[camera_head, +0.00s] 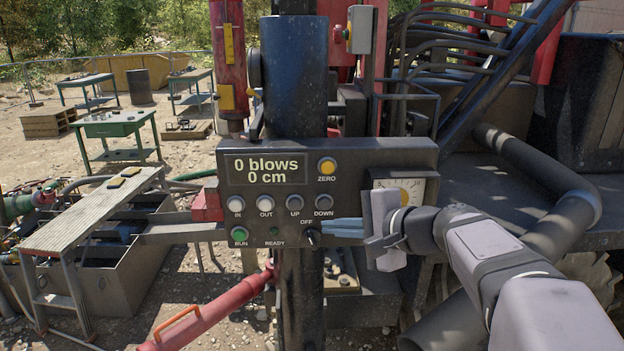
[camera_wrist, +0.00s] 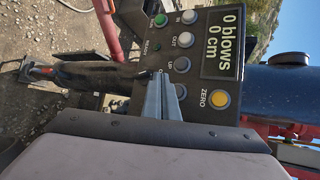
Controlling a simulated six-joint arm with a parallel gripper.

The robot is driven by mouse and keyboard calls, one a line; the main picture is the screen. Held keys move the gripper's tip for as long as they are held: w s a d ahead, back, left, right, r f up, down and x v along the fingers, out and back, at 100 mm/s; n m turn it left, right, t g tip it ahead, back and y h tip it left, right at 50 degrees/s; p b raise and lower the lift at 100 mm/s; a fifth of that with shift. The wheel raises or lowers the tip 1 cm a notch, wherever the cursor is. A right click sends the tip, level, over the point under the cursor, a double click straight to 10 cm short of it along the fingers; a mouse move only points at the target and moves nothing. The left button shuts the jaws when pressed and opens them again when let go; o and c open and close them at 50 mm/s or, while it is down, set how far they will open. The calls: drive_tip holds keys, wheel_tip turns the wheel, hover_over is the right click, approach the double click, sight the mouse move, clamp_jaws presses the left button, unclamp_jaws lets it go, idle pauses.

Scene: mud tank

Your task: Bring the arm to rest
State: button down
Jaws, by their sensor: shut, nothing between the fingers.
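My gripper (camera_head: 325,227) is at the lower right of the control panel (camera_head: 200,160) in the head view. Its bluish fingers are shut with nothing between them and point left, close to the black OFF knob (camera_head: 312,237). I cannot tell whether they touch the panel or knob. In the wrist view the closed fingers (camera_wrist: 163,80) appear in front of the sideways-looking panel (camera_wrist: 140,45). The display (camera_head: 265,170) reads 0 blows, 0 cm. The yellow ZERO button (camera_head: 327,166), green RUN button (camera_head: 239,234) and dark READY lamp (camera_head: 274,232) are visible.
A dark pipe (camera_head: 540,180) curves at right. A red cylinder with an orange handle (camera_head: 195,322) is below the panel. A mud tank with a walkway (camera_head: 95,215) stands left. Tables (camera_head: 115,127) stand farther back.

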drive_tip(key=s+d+f+n+g+h, duration=0.25)
drive_tip(key=s+f, duration=0.25)
drive_tip(key=f, duration=0.4)
drive_tip(key=s+d+f+n+g+h, duration=0.2)
drive_tip(key=s+d+f+n+g, duration=0.15)
drive_tip(key=f, duration=0.55)
drive_tip(key=s+d+f+n+g+h, duration=0.1)
drive_tip(key=s+f+n+g+h, duration=0.1)
drive_tip(key=s+f, duration=0.4)
drive_tip(key=s+f+n+g+h, duration=0.1)
drive_tip(key=s+f+n, duration=0.4)
drive_tip(key=s, duration=0.6)
drive_tip(key=shift+s+d+f+g+h, duration=0.35)
drive_tip(key=shift+s+f+g, duration=0.05)
drive_tip(key=shift+f+g, duration=0.25)
